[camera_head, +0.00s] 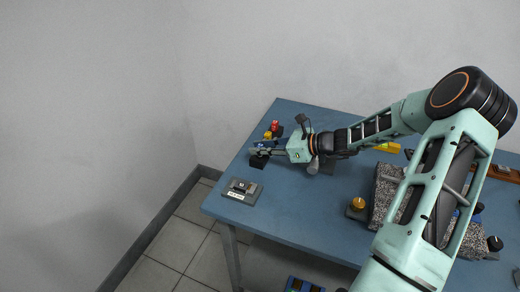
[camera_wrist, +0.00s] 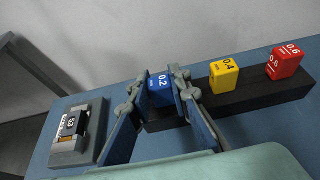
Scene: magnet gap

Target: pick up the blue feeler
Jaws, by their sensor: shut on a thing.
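The blue feeler (camera_wrist: 160,91), a small block marked 0.2, sits at the near left end of a dark rack in the wrist view. My gripper (camera_wrist: 163,78) is around it, its two fingers shut on the block's sides. In the head view my gripper (camera_head: 259,148) reaches left over the table to the rack's end, where the blue feeler is small and partly covered by the fingers. The feeler's lower part is hidden in the wrist view; I cannot tell whether it still touches the rack.
A yellow block marked 0.4 (camera_wrist: 224,75) and a red block marked 0.6 (camera_wrist: 286,61) stand on the dark rack (camera_wrist: 262,96). A grey device (camera_wrist: 77,134) lies left of my gripper on the blue table (camera_head: 285,218). A speckled stone block (camera_head: 385,190) stands to the right.

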